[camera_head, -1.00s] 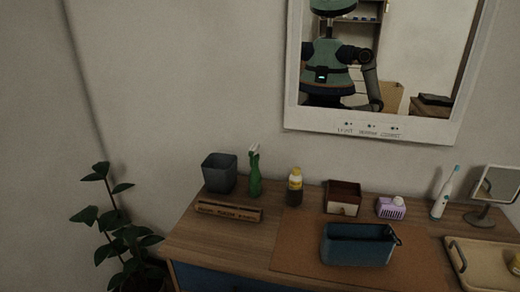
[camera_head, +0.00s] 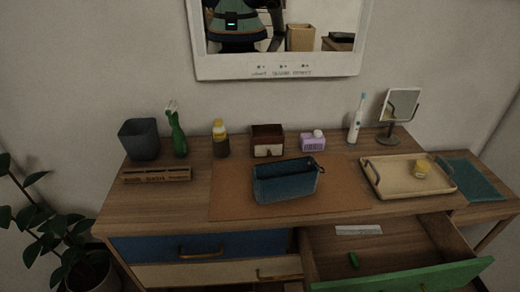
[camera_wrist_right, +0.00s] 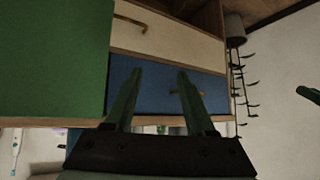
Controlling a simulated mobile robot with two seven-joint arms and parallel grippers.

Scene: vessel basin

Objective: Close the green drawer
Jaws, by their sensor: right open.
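The green drawer (camera_head: 410,277) is pulled open at the lower right of the head view, its front standing out from the dresser. Inside lie a flat pale item (camera_head: 358,230) and a small green object (camera_head: 353,260). In the right wrist view, the green drawer front (camera_wrist_right: 52,60) fills the left side. My right gripper (camera_wrist_right: 158,78) is open and empty there, with the blue drawer front behind its fingers and the green front to their left. No contact with the green front shows. Neither gripper shows in the head view.
The blue drawer (camera_head: 200,247) and cream drawer (camera_head: 215,273) are on the dresser's left side. The dresser top holds a blue basket (camera_head: 286,182), a tray (camera_head: 382,188), a mirror (camera_head: 398,108) and several bottles and boxes. A plant (camera_head: 60,230) stands at the left.

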